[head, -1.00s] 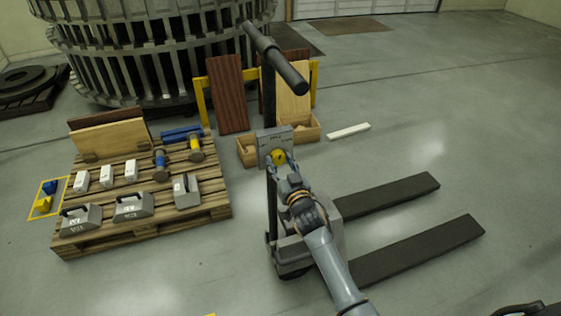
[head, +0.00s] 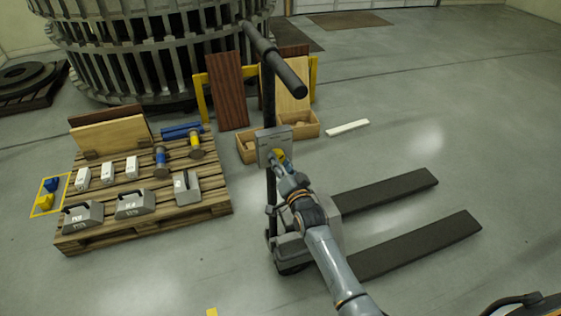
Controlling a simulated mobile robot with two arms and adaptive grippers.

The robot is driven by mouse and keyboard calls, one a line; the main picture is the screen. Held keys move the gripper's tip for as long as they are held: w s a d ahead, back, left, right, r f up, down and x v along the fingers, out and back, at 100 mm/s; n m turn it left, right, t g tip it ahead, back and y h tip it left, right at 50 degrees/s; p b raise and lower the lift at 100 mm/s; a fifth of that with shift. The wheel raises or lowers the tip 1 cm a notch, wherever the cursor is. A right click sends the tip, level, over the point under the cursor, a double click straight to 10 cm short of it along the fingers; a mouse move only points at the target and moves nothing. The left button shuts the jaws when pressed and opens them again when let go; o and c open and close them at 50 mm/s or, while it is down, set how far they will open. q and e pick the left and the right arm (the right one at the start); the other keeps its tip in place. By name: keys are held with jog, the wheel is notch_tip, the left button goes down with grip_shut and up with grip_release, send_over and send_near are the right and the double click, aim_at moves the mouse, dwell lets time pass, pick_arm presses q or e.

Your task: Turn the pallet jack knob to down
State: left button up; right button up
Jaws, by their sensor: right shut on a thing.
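The pallet jack stands at the centre of the head view, with a dark T-shaped handle (head: 278,66) at the top and two dark forks (head: 385,192) reaching right. A grey plate (head: 273,138) sits on its upright post. A yellow knob (head: 281,156) is on the front of the plate, partly hidden by my right gripper. My right gripper (head: 279,160) is at the plate, shut on the knob. The knob's exact angle and the plate's labels are too small to read. My left gripper does not show.
A wooden pallet (head: 150,222) with grey weights, white blocks and blue and yellow tools stands at left. Wooden boxes (head: 299,128) and boards stand behind the jack. A white bar (head: 347,127) lies on the floor.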

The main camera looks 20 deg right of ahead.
dwell(0.5)
jog(key=o, duration=1.1)
jog(key=shift+o, duration=0.2)
jog(key=shift+s, duration=0.15)
jog(key=s, duration=1.1)
jog(key=shift+s+d, duration=0.2)
jog(key=shift+s, duration=0.2)
